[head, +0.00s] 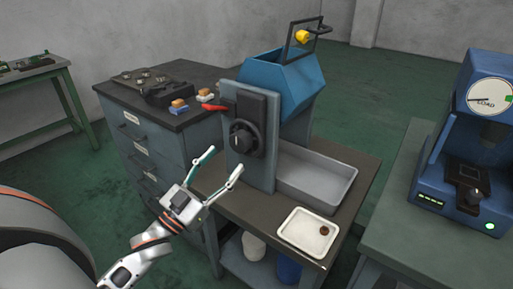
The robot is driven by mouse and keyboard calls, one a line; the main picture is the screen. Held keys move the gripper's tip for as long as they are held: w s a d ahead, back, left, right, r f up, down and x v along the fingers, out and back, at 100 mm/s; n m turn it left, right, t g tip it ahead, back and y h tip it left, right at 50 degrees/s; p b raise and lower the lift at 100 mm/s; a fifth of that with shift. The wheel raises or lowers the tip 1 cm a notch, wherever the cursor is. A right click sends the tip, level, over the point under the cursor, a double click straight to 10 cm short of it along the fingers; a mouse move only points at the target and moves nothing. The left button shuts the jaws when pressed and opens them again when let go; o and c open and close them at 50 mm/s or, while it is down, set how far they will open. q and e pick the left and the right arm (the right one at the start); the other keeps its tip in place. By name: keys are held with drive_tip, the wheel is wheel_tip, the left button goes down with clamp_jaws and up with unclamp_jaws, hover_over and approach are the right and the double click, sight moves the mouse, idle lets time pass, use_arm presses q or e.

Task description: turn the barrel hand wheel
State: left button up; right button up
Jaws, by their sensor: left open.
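A blue faceted barrel (290,80) sits behind a grey upright panel (259,176) on the dark bench in the middle. A round black knob (241,137) on a dark plate on the panel's front looks like the hand wheel. A red lever (215,107) sticks out left of the plate. My left gripper (222,163) is open and empty, its two fingers spread, in front of the panel and a little below and left of the knob. I cannot tell whether a fingertip touches the panel. My right gripper is out of view.
A grey metal tray (318,174) lies right of the panel, and a white tray (307,232) with a small brown piece lies nearer. A black frame with a yellow knob (302,37) rises above the barrel. Drawers (160,150) stand left, a blue gauge press (470,150) right.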

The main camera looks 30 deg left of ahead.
sight(237, 146)
use_arm(q)
drive_tip(key=shift+w+r, duration=0.25)
drive_tip(key=shift+w, duration=0.05)
drive_tip(key=x, duration=0.7)
drive_tip(key=shift+f, duration=0.1)
drive_tip(key=c, duration=1.1)
